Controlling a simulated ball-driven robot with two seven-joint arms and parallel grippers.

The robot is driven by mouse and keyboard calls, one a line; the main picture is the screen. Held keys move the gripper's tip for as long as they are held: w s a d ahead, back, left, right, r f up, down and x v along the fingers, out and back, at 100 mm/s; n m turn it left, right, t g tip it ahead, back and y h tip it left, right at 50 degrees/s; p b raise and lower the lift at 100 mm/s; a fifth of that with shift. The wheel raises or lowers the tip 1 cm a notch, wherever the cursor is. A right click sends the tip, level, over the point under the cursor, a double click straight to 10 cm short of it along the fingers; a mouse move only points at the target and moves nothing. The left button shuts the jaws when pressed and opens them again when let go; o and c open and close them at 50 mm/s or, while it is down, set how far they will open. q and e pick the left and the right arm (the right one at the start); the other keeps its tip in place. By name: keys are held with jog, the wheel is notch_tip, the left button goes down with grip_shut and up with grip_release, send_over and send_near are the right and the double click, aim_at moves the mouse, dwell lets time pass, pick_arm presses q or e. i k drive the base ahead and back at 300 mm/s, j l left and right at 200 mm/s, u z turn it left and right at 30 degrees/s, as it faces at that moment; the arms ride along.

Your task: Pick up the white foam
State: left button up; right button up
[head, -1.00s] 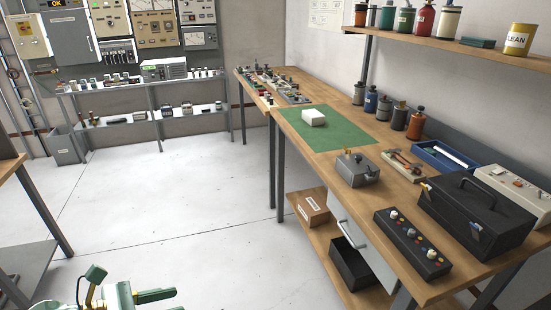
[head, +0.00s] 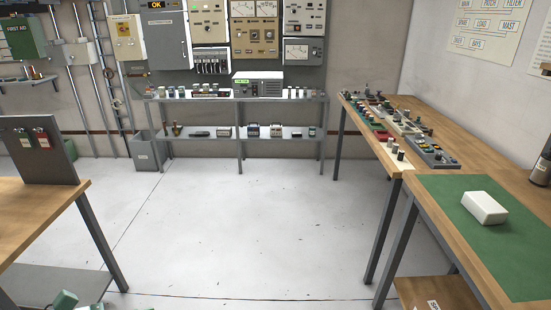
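The white foam (head: 485,207) is a small pale block with rounded edges. It lies flat on the green mat (head: 520,262), on the wooden workbench at the right of the head view. Nothing touches it but the mat. My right gripper is not in view.
A tray-like board with several switches (head: 430,152) and other small parts lie on the bench beyond the mat. A low grey shelf (head: 238,97) with devices stands along the back wall. Another wooden table (head: 35,215) is at left. The pale floor (head: 230,220) between is clear.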

aim_at(482, 207)
jog(key=i, duration=1.4)
jog(key=i+z, duration=0.45)
jog(key=i+j+z, duration=0.2)
jog(key=i+z, duration=0.4)
jog(key=z, duration=0.35)
jog(key=i+z, duration=0.1)
jog(key=z, duration=0.3)
jog(key=i+j+z, duration=0.1)
jog(key=z, duration=0.35)
jog(key=j+z, duration=0.15)
jog(key=z, duration=0.3)
jog(key=i+j+z, duration=0.1)
jog(key=z, duration=0.35)
jog(key=i+j+z, duration=0.2)
jog(key=z, duration=0.3)
jog(key=i+j+z, duration=0.15)
jog(key=j+z, duration=0.35)
jog(key=l, duration=0.1)
